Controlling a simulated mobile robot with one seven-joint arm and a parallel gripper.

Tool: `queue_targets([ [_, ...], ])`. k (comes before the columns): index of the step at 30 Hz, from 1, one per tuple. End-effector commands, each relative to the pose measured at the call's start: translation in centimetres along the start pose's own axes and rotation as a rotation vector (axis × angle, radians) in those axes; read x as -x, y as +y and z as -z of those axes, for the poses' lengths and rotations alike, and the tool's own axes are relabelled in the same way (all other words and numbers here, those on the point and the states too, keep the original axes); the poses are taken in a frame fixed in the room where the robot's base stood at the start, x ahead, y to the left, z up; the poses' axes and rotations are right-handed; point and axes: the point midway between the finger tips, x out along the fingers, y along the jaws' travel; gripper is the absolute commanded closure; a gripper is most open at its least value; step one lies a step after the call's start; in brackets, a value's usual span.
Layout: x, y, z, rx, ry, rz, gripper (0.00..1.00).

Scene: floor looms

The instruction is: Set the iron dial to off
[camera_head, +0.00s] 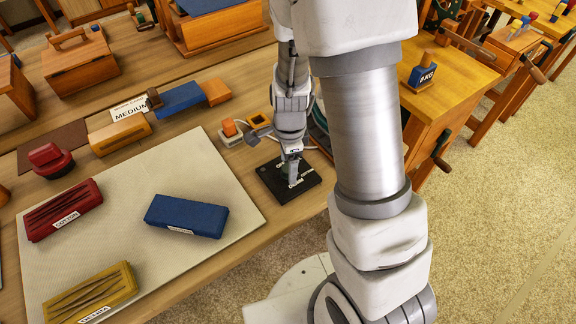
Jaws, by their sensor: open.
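A flat black dial plate (270,188) with white lettering lies near the front edge of the wooden bench. Labels around it are partly readable, one like "DENIM" and one like "COTTON". My gripper (290,172) is directly above the plate and points down at its middle. It is open, with its fingers around or just over a small greenish knob at the centre. The gripper hides most of the knob, so its pointing direction cannot be told, nor whether the fingers touch it. No "off" label is readable.
Left of the plate, a pale board (140,200) holds a red block marked "COTTON" (63,210), a blue block (186,216) and a yellow block (90,292). An orange switch box (230,130) stands behind the plate. A wooden bench (450,90) stands right.

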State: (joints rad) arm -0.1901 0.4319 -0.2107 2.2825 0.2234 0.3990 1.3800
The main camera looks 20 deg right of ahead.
Motion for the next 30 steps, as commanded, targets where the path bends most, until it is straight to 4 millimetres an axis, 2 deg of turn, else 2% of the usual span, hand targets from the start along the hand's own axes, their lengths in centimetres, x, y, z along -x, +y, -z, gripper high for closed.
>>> queue_targets([
  [10, -0.46, 0.02, -0.02, 0.0, -0.001, -0.001, 0.24],
  [11, -0.46, 0.01, -0.02, 0.0, -0.001, -0.001, 0.28],
  [23, -0.44, 0.01, -0.02, 0.0, -0.001, 0.0, 1.0],
  [30, -0.44, 0.01, -0.02, 0.01, -0.001, 0.0, 1.0],
])
